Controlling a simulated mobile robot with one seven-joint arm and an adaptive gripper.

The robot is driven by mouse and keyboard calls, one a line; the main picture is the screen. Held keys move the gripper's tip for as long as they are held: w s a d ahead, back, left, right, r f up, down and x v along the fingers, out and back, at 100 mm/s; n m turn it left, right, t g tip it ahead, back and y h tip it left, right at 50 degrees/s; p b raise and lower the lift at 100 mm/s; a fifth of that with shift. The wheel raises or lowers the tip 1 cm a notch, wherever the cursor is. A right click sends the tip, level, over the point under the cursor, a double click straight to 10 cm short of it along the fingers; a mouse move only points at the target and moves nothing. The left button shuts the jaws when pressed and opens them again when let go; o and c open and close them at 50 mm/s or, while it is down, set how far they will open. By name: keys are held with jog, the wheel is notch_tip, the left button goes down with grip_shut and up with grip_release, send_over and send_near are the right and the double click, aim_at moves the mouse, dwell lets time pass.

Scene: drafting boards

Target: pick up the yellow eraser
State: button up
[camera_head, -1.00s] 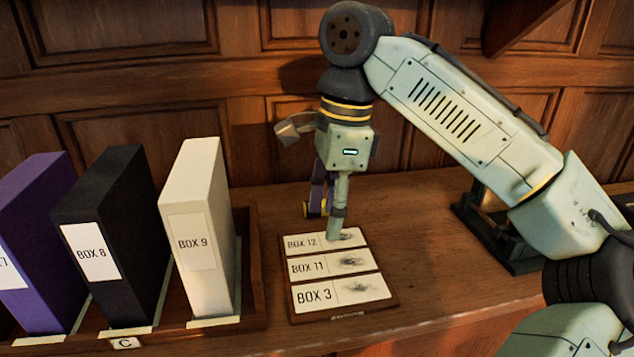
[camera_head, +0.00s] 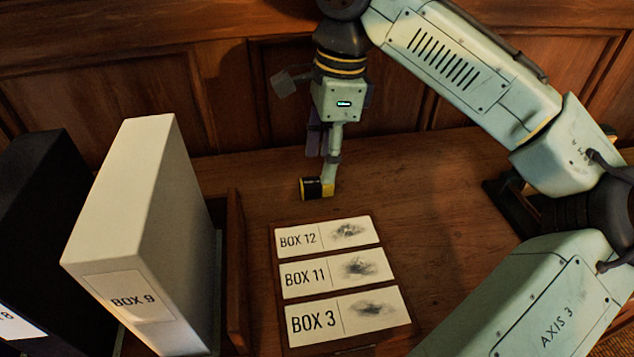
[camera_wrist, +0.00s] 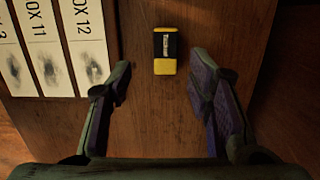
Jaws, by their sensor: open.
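The yellow eraser (camera_wrist: 165,50), with a black sleeve and a pale label, lies on the wooden surface in the wrist view, ahead of my open fingers and roughly in line with the gap between them. In the head view the eraser (camera_head: 312,188) shows at the lower end of my gripper (camera_head: 325,178), partly hidden behind a finger. In the wrist view my gripper (camera_wrist: 160,85) is open and empty, its two fingers wide apart. The eraser stands clear of both fingers there.
A board with cards (camera_head: 335,275) marked BOX 12, BOX 11 and BOX 3 lies just in front of the eraser. A white box file (camera_head: 150,235) marked BOX 9 and a black one (camera_head: 35,200) stand at left. A panelled wall (camera_head: 150,105) rises behind. Bare wood (camera_head: 440,195) lies to the right.

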aim_at(318, 181)
jog(key=shift+w+a+f+p, duration=0.1)
jog(key=shift+a+f+p, duration=0.1)
jog(key=shift+f, duration=0.7)
jog(key=shift+w+a+f+p, duration=0.15)
jog(key=shift+f+p, duration=0.1)
jog(key=shift+f, duration=0.65)
jog(key=shift+s+a+f+p, duration=0.1)
jog(key=shift+a+f+p, duration=0.1)
jog(key=shift+f, duration=0.7)
jog(key=shift+c, duration=0.4)
jog(key=shift+w, duration=0.1)
grip_shut()
